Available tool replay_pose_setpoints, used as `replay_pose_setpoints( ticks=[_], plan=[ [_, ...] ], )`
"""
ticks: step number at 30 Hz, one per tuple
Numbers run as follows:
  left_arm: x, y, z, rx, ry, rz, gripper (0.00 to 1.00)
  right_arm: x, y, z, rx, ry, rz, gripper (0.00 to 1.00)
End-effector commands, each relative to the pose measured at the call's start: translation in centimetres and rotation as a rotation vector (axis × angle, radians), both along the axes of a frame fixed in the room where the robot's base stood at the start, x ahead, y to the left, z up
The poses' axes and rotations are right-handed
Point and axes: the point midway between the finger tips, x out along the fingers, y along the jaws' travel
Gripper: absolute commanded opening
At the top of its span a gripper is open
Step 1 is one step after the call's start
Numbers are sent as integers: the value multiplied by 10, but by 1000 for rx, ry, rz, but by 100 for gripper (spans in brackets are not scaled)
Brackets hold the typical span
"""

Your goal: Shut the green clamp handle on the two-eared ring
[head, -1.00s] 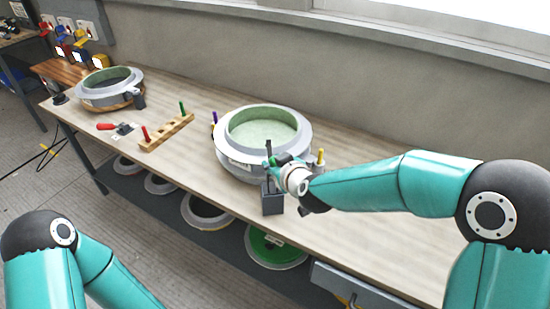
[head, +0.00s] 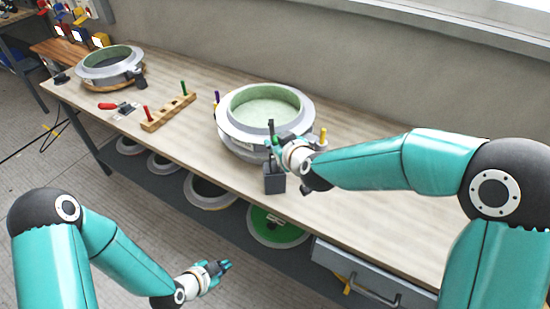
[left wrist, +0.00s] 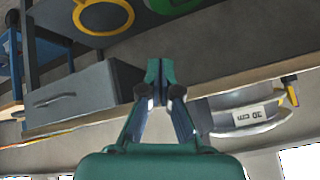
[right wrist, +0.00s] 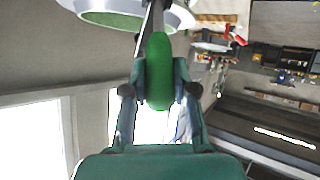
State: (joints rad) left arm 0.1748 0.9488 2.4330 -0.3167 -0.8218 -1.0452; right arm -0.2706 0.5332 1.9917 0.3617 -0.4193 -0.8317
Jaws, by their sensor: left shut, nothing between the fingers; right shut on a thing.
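The large grey ring mould (head: 305,103) with a pale green inside stands on the bench in the head view. Its side and a "30 cm" label show in the left wrist view (left wrist: 250,118). The green clamp handle (right wrist: 159,72) stands between my right fingers in the right wrist view. My right gripper (head: 274,146) is shut on it at the ring's near right side and hides most of it in the head view. My left gripper (head: 228,266) is shut and empty, low in front of the bench; its closed fingertips also show in the left wrist view (left wrist: 160,66).
A dark block (head: 274,180) stands at the bench's front edge below my right gripper. Purple (head: 217,97) and yellow (head: 323,135) handles rise beside the ring. A wooden peg rack (head: 168,113), a red-handled clamp (head: 108,106) and a smaller ring (head: 112,70) lie left.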

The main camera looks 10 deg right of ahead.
Motion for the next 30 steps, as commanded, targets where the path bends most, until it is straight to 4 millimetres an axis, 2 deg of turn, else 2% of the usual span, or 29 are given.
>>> replay_pose_setpoints(
  ticks=[3,5,9,12,16,18,20,25,30],
  plan=[
    [37,-14,31,111,-328,-221,0,1,0,2,0,-4,0,0],
    [52,-23,50,175,-505,-324,0,1,0,2,0,-5,1,0],
    [78,-44,102,335,-933,-512,0,1,1,2,0,-5,1,0],
    [86,-60,140,437,-1222,-593,0,1,1,2,0,-5,1,0],
    [83,-76,184,525,-1549,-629,0,1,1,2,0,-5,1,0],
    [80,-82,199,525,-1656,-631,0,1,1,2,0,-5,1,0],
    [76,-87,206,505,-1707,-634,0,1,1,2,0,-5,1,0],
    [77,-104,209,479,-1740,-661,0,1,1,2,0,-5,1,0],
    [88,-122,215,478,-1741,-661,0,1,1,2,0,-5,1,0]
  ],
)
